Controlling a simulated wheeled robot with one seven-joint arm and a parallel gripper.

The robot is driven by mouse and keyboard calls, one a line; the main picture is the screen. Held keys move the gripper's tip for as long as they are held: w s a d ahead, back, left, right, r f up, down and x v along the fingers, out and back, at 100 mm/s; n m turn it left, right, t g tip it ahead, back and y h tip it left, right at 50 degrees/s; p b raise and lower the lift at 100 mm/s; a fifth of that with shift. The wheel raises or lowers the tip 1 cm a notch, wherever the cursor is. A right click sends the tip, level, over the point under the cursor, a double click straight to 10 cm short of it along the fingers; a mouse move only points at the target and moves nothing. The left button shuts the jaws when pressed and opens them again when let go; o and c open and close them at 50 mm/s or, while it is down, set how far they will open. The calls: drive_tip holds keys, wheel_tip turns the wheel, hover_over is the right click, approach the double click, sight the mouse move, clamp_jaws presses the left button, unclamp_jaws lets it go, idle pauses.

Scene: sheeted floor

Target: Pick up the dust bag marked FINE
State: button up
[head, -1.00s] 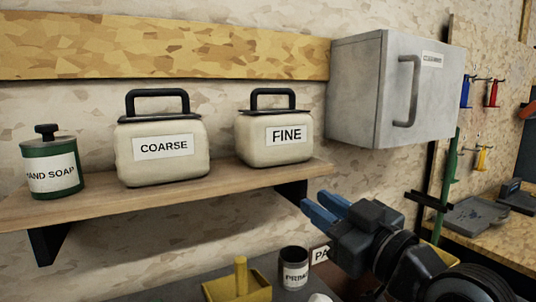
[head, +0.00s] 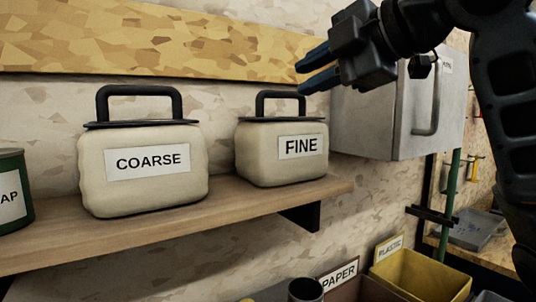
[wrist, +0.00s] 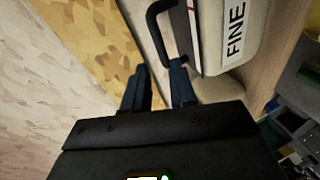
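The dust bag marked FINE (head: 283,163) is cream, with a black top strip and a black loop handle (head: 280,95). It stands upright on the wooden shelf (head: 235,204). In the wrist view the FINE bag (wrist: 225,55) is at the upper right, with its handle (wrist: 155,25) just beyond my fingers. My gripper (head: 305,77), with blue fingers, is to the right of the handle, slightly above it. The fingers look parted with nothing between them; they also show in the wrist view (wrist: 160,88). The bag marked COARSE (head: 145,180) stands to its left.
A green soap tin (head: 14,205) is at the shelf's left end. A grey wall cabinet (head: 385,115) hangs right of the shelf, behind my arm. A yellow bin (head: 425,275) and a dark cup (head: 305,290) are below. A wooden wall board (head: 150,50) runs above the bags.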

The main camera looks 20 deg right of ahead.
sight(285, 93)
drive_tip(key=shift+w+a+f+h, duration=0.15)
drive_tip(key=shift+w, duration=0.5)
drive_tip(key=shift+w+a+f+h, duration=0.15)
drive_tip(key=shift+w, duration=0.45)
drive_tip(key=x, duration=0.3)
drive_tip(key=p+x, duration=0.1)
drive_tip(key=x, duration=0.1)
drive_tip(key=shift+w+d+f, duration=0.2)
drive_tip(key=shift+w+f, duration=0.05)
drive_tip(key=shift+w, duration=0.05)
clamp_jaws()
idle(0.3)
